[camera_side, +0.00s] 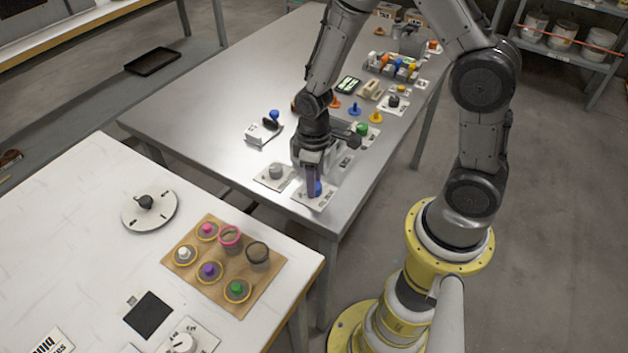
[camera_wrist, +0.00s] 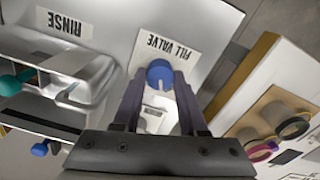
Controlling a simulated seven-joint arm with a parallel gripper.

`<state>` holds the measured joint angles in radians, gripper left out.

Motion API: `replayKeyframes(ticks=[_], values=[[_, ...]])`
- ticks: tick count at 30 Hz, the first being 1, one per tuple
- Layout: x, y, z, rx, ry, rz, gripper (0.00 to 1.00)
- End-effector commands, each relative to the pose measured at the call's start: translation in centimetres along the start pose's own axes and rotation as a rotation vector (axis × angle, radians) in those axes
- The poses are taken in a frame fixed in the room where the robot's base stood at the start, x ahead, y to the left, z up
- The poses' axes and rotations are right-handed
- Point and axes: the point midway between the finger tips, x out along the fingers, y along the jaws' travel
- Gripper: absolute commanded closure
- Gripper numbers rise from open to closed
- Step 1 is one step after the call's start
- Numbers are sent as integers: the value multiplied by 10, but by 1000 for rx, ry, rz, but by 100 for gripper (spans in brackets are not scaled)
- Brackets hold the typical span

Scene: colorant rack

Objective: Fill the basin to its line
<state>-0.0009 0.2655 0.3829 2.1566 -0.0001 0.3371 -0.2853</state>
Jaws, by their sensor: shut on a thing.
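The fill valve's blue knob (camera_wrist: 160,72) sits on a white plate labelled FILL VALVE (camera_wrist: 180,38). My gripper (camera_wrist: 160,85) is over the plate, pointing down, with its two fingers closed on the sides of the blue knob. In the side view my gripper (camera_side: 313,182) stands at the near end of the metal table, and the blue knob (camera_side: 317,188) shows only partly beside the fingers. A pale, round-edged vessel (camera_wrist: 95,82), perhaps the basin, lies left of the valve in the wrist view. I cannot make out a line or liquid level.
A RINSE label (camera_wrist: 64,23) is at the upper left. A grey knob on a plate (camera_side: 275,173) stands left of my gripper. A board of colored pots (camera_side: 190,268) is on the white table.

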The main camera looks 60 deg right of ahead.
Motion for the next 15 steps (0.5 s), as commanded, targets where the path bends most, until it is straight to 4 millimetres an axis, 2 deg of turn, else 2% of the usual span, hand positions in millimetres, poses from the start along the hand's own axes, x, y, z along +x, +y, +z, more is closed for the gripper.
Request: replayKeyframes(ticks=[11, 12, 15], values=[[-1, 0, -1, 47, 2, 1, 100], [-1, 0, -1, 47, 2, 1, 57], [-1, 0, -1, 46, 2, 1, 39]])
